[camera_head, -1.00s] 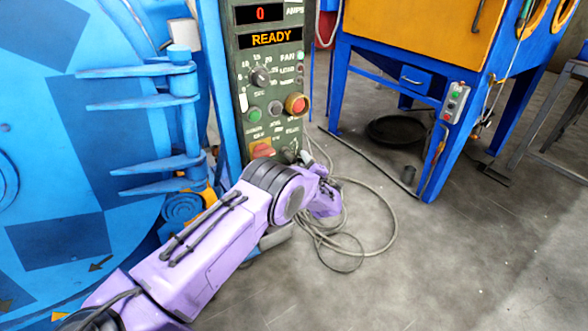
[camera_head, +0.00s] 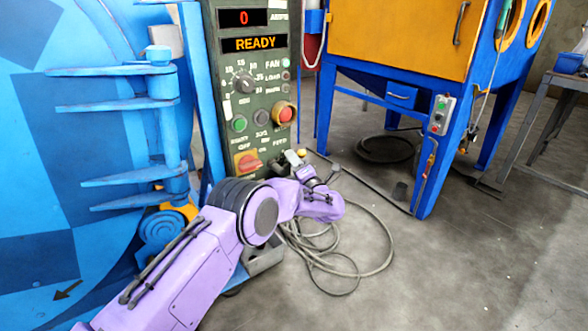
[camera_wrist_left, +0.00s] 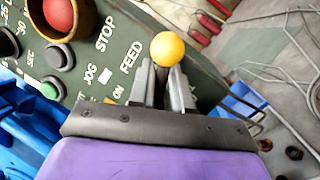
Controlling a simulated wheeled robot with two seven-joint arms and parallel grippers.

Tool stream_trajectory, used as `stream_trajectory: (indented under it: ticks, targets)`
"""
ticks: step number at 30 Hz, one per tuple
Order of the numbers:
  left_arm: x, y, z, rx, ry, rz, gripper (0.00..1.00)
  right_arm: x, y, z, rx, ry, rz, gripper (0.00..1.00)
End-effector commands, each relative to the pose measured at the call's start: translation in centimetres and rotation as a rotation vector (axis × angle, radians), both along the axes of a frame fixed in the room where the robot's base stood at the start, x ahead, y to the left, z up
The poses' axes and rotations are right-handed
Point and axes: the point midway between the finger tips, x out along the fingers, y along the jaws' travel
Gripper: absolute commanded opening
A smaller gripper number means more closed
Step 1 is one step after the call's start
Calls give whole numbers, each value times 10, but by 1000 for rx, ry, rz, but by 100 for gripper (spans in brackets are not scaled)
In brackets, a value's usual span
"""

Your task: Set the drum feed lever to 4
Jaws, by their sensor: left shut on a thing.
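The feed lever's yellow ball knob (camera_wrist_left: 167,48) shows in the left wrist view beside the FEED lettering on the green control panel (camera_wrist_left: 95,75). My left gripper (camera_wrist_left: 164,72) is shut on the lever just below the knob, with one finger on each side. In the head view my left gripper (camera_head: 293,160) is small and partly hidden at the panel's lower right edge, by the red and yellow switch (camera_head: 247,162). The control panel (camera_head: 212,70) reads 0 and READY. The lever's scale and its setting cannot be read. My right gripper is not in view.
The blue drum machine (camera_head: 100,180) with its hinge arms stands left of the panel. A red button (camera_head: 285,114) is above the lever. Loose cables (camera_head: 350,270) lie on the floor. A blue and orange cabinet (camera_head: 400,30) stands at right. Floor in front is open.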

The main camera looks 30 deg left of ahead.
Motion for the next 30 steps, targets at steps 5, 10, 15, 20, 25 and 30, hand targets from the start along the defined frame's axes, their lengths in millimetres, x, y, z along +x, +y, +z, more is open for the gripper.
stream_trajectory:
  ticks: [5, 10, 15, 20, 25, 30]
  targets:
    - [-3, 1, 1, -52, -93, 1, 0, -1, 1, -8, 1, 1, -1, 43]
    - [-5, 2, 5, -82, -154, 2, 0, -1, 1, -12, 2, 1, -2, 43]
    - [-6, 2, 7, -98, -184, 1, 0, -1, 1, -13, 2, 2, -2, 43]
    - [-6, 2, 7, -105, -195, 1, 0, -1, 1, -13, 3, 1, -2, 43]
    - [-6, 2, 7, -106, -196, 2, 0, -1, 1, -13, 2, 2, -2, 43]
    - [-6, 2, 7, -106, -196, 3, 25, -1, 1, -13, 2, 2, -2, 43]
